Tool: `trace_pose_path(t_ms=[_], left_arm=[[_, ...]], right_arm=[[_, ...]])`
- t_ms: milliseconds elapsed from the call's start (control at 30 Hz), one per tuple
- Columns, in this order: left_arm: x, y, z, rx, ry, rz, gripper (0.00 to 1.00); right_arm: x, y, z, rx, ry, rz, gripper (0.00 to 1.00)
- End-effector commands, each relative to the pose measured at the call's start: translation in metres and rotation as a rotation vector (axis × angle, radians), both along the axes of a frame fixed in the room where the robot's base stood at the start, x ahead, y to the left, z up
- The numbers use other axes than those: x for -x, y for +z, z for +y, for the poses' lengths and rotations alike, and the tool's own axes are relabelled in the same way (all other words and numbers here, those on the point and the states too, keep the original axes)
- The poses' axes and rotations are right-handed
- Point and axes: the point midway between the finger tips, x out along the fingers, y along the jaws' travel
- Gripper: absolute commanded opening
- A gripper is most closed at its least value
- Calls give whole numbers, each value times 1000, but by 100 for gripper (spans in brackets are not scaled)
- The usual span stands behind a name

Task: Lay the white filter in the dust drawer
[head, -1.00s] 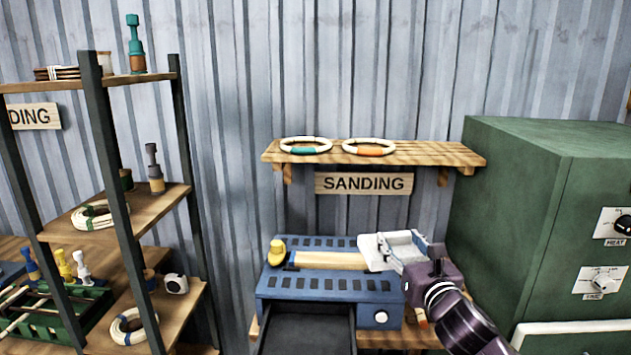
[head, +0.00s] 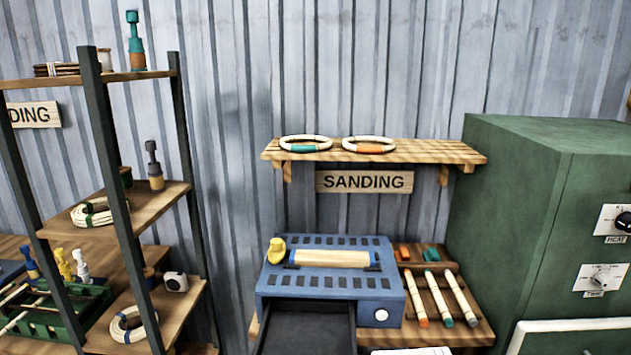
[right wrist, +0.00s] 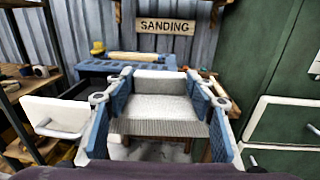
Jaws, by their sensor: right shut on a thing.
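The white filter (right wrist: 165,108) is a pale slab with a grey ribbed front edge, seen in the right wrist view. My right gripper (right wrist: 161,78) is shut on it, with a blue-padded finger at each side. A white edge (head: 412,351) shows at the bottom of the head view; I cannot tell whether it is the filter. The dust drawer (head: 303,332) is dark, pulled out from the blue sanding machine (head: 388,283), and its visible part looks empty. The filter is held apart from the drawer, nearer to me. My left gripper is not in view.
A rack of capped sticks (head: 438,292) lies right of the machine, beside the green cabinet (head: 500,215). An open shelf unit (head: 120,215) stands at the left. A wall shelf (head: 420,152) with two rings hangs above. The space before the drawer looks clear.

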Motion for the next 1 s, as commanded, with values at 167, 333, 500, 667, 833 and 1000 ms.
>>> trace_pose_path(t_ms=[167, 333, 500, 667, 833, 1000], left_arm=[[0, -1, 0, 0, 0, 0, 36], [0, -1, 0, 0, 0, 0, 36], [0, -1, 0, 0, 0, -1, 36], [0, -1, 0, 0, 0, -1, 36], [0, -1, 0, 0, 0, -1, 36], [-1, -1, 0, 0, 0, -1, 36]], right_arm=[[17, 1, -7, -1, -24, 1, 25], [31, -5, -11, 1, -37, 4, 25], [56, -18, -14, 4, -48, 9, 25], [81, -25, -13, 2, -43, 7, 25], [96, -28, -10, 0, -32, 3, 25], [100, -28, -8, 0, -24, -2, 25]])
